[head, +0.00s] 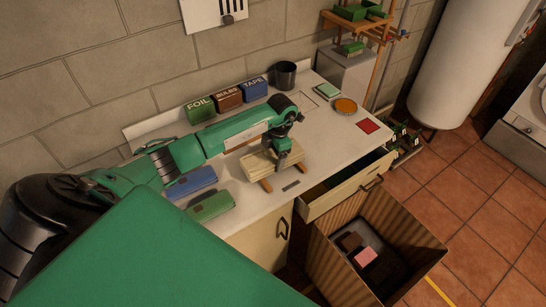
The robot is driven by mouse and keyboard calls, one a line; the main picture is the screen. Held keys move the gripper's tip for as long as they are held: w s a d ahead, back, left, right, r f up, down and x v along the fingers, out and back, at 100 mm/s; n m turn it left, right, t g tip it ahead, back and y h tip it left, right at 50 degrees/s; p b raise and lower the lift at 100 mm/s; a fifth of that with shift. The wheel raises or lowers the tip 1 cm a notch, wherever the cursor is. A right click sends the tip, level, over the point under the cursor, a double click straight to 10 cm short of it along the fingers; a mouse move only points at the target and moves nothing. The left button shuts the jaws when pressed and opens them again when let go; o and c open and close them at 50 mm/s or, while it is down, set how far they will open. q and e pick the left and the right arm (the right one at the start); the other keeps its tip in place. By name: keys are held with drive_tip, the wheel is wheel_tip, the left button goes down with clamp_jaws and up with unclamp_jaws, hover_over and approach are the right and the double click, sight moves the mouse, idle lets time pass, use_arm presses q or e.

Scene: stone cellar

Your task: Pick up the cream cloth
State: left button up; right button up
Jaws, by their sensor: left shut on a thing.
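The cream cloth (260,166) is a folded, flat block on the pale worktop (320,150), with brown wooden pieces showing at its edges. My left arm reaches in from the left across the worktop. My left gripper (284,158) points down at the cloth's right part and is shut on it. The fingertips are partly hidden against the cloth. I cannot tell whether the cloth is lifted clear of what lies under it. My right gripper is not in view.
Blue (192,182) and green (211,206) blocks lie left of the cloth. Boxes labelled FOIL (200,110), BULBS (228,98) and TAPE (254,89) stand behind, beside a dark cup (286,74).

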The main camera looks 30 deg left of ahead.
use_arm(q)
wheel_tip(320, 180, up, 12)
drive_tip(key=b, duration=0.3)
wheel_tip(320, 180, up, 8)
hover_over(273, 154)
